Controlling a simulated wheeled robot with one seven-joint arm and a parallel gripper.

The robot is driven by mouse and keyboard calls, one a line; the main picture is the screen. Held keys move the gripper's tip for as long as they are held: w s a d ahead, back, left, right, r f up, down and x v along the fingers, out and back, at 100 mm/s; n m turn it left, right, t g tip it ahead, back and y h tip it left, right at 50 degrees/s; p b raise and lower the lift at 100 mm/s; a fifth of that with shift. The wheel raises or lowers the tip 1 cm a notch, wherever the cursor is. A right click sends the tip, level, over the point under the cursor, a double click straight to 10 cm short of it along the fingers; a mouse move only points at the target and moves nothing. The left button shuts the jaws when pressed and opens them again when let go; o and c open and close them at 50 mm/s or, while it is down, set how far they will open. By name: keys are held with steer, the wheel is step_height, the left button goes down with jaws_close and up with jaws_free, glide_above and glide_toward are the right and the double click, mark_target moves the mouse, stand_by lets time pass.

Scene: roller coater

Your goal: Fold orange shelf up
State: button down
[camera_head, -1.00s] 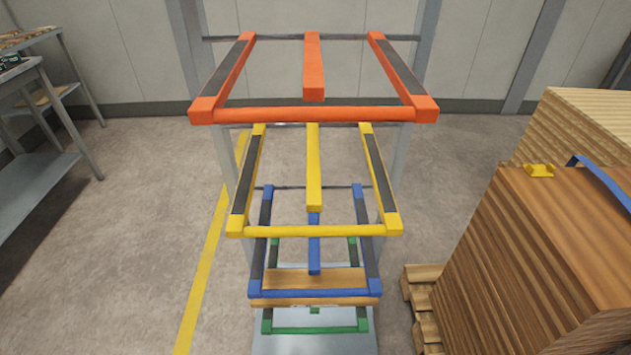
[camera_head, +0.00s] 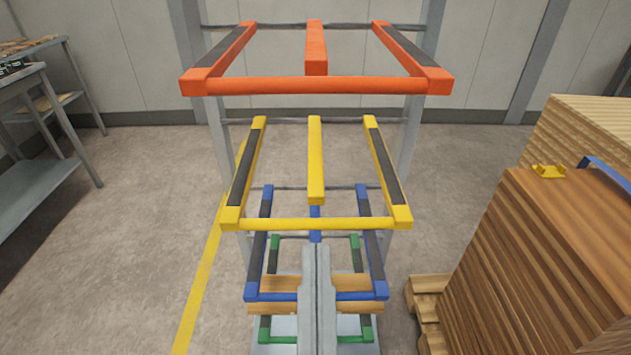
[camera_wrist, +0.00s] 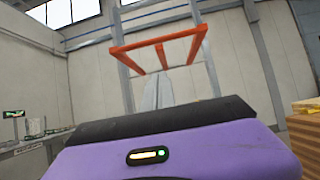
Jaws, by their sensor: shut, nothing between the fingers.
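The orange shelf (camera_head: 315,86) is the top frame of the rack and lies roughly level, its front bar toward me. It has two side arms with dark strips and a shorter middle arm. In the wrist view the orange shelf (camera_wrist: 160,47) shows from below, above and beyond my gripper. My gripper (camera_head: 316,252) rises from the bottom of the head view, shut and empty. In that view it overlaps the blue and green shelves and is well below the orange bar. In the wrist view the grey fingers (camera_wrist: 158,85) point toward the rack under the orange shelf.
Below the orange shelf are a yellow shelf (camera_head: 315,224), a blue shelf (camera_head: 258,296) with wooden boards, and a green shelf (camera_head: 275,339). Stacked wood (camera_head: 560,260) stands close at right. A metal table (camera_head: 35,190) stands at left. The floor between table and rack is clear.

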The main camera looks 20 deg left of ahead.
steer(key=s+r+p+x, duration=0.1)
steer(key=r+p+x, duration=0.1)
steer(key=p+x, duration=0.5)
steer(key=x, duration=0.5)
steer(key=shift+d+r, duration=0.3)
steer(key=shift+s+r, duration=0.1)
